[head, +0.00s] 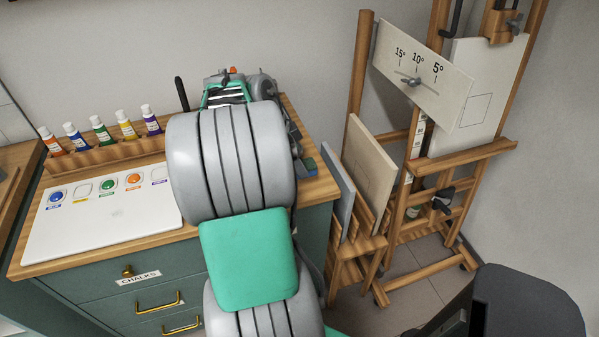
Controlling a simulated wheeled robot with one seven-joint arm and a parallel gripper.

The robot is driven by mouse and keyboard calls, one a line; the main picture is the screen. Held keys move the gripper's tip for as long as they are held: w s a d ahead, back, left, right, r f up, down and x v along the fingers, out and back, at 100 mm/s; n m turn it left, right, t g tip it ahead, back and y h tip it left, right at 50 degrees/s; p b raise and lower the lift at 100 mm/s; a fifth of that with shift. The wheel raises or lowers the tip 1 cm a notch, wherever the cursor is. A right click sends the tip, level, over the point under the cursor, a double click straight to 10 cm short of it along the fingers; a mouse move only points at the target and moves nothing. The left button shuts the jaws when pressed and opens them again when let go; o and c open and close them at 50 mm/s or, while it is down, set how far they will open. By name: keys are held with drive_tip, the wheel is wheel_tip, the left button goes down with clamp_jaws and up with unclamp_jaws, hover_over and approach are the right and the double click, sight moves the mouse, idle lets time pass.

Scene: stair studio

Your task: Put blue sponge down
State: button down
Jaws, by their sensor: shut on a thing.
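My gripper (300,152) is mostly hidden behind the thick grey links of my arm, at the right end of the wooden desk top (318,187). It is shut on a small blue thing, taken as the blue sponge (310,163), of which only a little shows beside my arm. The sponge is low over the desk top near its right edge. I cannot tell whether it touches the wood.
A white palette (100,222) with paint wells lies on the desk's left part. Several paint tubes (102,131) stand in a wooden rack behind it. A wooden easel (440,165) and canvases (368,165) stand right of the desk. Drawers (135,285) are below.

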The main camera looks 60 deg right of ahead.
hover_over(300, 183)
wheel_tip(300, 183, down, 4)
drive_tip(key=shift+f+p, duration=0.25)
drive_tip(key=shift+p, duration=0.1)
drive_tip(key=shift+w+f, duration=0.1)
drive_tip(key=shift+f, duration=0.45)
drive_tip(key=c, duration=0.9)
unclamp_jaws()
drive_tip(key=shift+r, duration=0.1)
